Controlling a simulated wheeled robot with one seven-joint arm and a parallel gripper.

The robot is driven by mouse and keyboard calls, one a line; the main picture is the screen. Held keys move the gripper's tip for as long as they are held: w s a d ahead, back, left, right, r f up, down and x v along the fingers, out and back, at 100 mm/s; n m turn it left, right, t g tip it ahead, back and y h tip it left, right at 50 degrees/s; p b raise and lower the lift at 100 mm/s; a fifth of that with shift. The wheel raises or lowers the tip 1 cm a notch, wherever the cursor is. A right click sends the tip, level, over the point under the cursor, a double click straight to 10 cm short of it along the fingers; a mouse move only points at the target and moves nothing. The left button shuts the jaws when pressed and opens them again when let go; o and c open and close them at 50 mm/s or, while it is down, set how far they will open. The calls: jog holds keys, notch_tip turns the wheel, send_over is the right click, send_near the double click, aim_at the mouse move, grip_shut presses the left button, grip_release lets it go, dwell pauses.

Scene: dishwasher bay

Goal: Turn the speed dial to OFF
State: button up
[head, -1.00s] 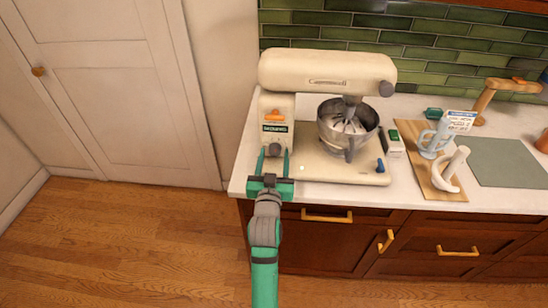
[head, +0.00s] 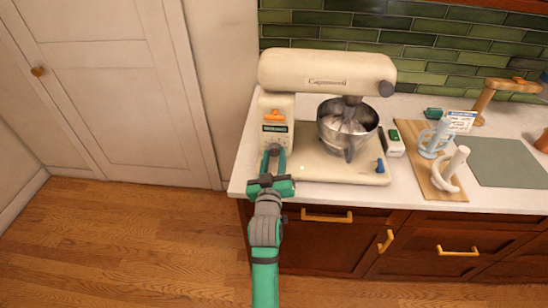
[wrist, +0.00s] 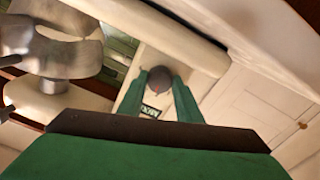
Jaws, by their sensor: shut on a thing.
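The speed dial (head: 274,149) is a dark grey round knob low on the column of the cream stand mixer (head: 325,68). It also shows in the wrist view (wrist: 160,78). My gripper (head: 273,155) has its green fingers on both sides of the dial, shut on it. In the wrist view the fingertips (wrist: 160,80) press the dial's sides. A dark label plate (head: 275,128) is on the column above the dial, and an orange lever (head: 274,115) is above that. The dial's markings are too small to read.
A steel bowl (head: 346,125) with a whisk stands under the mixer head. A blue knob (head: 380,165) is on the mixer base. Drawers with brass handles are below the counter.

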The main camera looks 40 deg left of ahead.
jog(key=n, duration=0.4)
jog(key=shift+n, duration=0.4)
jog(key=n, duration=0.9)
jog(key=shift+n, duration=2)
jog(key=shift+s, duration=0.1)
jog(key=o, duration=1)
jog(key=shift+o, duration=0.2)
jog(key=shift+d, duration=0.1)
